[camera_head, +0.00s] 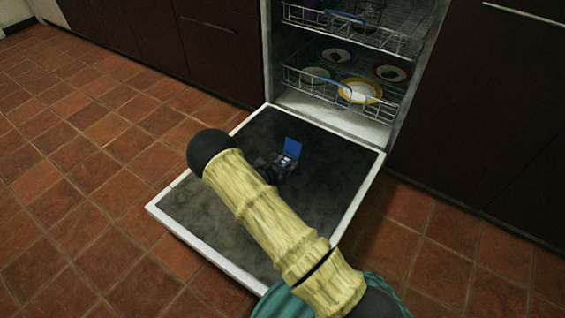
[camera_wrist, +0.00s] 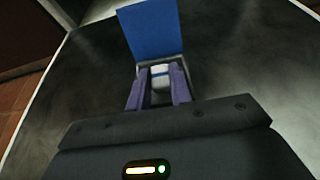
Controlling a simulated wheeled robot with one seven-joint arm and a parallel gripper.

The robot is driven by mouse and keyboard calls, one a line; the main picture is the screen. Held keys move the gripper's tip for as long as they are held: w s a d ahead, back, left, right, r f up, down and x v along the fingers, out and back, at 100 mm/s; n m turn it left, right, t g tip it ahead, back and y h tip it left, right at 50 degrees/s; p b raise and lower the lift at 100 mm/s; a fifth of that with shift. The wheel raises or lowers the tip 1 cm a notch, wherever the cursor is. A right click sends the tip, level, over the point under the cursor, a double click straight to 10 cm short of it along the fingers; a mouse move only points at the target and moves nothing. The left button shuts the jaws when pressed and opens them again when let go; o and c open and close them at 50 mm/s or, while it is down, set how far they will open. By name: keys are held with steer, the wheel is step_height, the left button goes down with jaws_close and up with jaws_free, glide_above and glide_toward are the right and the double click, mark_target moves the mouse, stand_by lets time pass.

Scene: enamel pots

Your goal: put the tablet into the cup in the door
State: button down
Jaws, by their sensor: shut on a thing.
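In the head view my gripper (camera_head: 282,165) is low over the open door (camera_head: 190,205), mostly behind my arm. The cup's blue lid (camera_head: 292,147) stands open just beyond the fingertips; it also shows in the wrist view (camera_wrist: 151,34). The cup's opening is hidden by the fingers and the tablet. I cannot tell whether the tablet touches the cup.
The dishwasher door lies flat, with a dark inner face and a pale rim. Behind it, the lower rack (camera_head: 350,92) holds several plates, and an upper rack (camera_head: 355,30) is above. Dark cabinets (camera_head: 470,120) flank the machine. The tiled floor (camera_head: 75,190) is clear at left.

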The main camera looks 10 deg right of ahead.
steer(key=shift+f, duration=0.35)
steer(key=c, duration=1.2)
jaws_free()
steer(key=shift+r, duration=0.1)
step_height(320, 180, up, 10)
steer(key=p, duration=0.9)
